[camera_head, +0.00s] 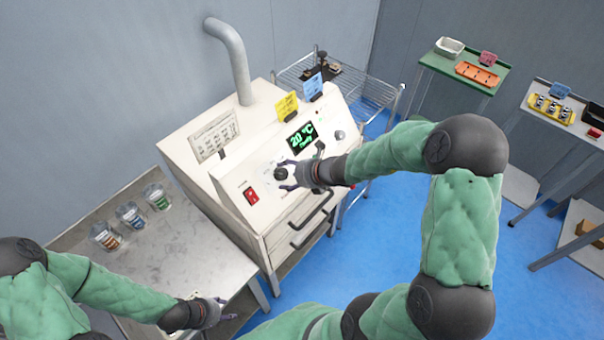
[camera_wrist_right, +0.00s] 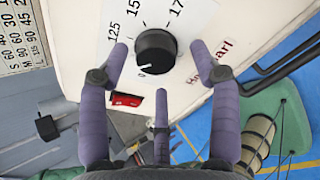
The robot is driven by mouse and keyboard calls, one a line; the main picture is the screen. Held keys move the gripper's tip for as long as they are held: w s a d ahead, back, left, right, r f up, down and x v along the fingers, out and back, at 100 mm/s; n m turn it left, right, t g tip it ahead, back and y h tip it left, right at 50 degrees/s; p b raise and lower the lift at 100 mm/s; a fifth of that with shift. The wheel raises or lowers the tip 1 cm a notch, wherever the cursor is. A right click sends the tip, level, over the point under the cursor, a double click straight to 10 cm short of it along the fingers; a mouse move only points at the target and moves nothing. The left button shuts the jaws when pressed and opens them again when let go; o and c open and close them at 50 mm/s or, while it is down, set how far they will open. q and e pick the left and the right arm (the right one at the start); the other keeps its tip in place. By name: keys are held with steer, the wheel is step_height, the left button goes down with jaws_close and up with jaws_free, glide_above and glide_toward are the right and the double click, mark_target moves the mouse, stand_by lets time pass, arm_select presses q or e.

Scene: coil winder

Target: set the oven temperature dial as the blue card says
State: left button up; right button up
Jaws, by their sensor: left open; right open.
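My left gripper (camera_head: 224,308) is open and empty over the bench front.
A yellow card (camera_head: 287,106) stands beside the blue one. A red switch (camera_head: 251,195) is left of the dial, and dark handles (camera_head: 312,222) are below. Several jars (camera_head: 130,214) stand on the bench. Side tables with trays (camera_head: 477,73) are at right.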

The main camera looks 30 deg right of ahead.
steer(key=v, duration=1)
steer(key=shift+s, duration=0.3)
steer(key=shift+d, duration=0.1)
